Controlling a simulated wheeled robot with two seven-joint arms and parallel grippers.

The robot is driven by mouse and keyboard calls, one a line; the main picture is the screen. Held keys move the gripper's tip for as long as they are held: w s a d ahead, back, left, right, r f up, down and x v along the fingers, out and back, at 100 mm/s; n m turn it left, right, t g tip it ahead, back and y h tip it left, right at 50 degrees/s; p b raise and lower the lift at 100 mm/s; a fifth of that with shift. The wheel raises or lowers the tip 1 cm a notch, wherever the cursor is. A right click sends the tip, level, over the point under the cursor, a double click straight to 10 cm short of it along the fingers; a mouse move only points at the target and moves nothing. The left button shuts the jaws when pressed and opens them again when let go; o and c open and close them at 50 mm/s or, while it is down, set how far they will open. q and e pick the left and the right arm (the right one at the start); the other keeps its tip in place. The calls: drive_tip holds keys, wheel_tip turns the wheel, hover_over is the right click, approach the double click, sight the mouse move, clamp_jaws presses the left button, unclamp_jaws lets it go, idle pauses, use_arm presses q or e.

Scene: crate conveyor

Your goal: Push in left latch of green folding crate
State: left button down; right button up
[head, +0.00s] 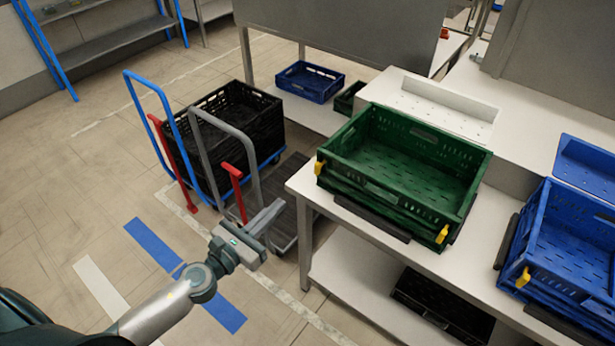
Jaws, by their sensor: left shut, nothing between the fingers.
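The green folding crate (462,213) stands open and empty on the white table, with its walls up. Its left latch (319,166) is a small yellow tab at the crate's front left corner. A second yellow latch (442,234) sits at its front right corner. My left gripper (274,209) is shut and empty. In the picture it is to the left of and below the left latch, in front of the table's left end and apart from the crate. My right gripper is out of view.
A dark bar (372,218) lies along the table's front edge below the green crate. A blue crate (514,262) with a yellow latch stands at the right. A cart with black crates (240,125) and a grey-handled trolley (254,165) stand behind my gripper. Floor at left is clear.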

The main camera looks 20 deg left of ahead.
use_arm(q)
drive_tip(key=p, duration=0.3)
approach(316, 171)
drive_tip(key=x, duration=0.4)
drive_tip(key=shift+w+d+r, duration=0.1)
drive_tip(key=shift+w+r, duration=0.05)
drive_tip(key=shift+w, duration=0.25)
drive_tip(key=shift+x, duration=0.85)
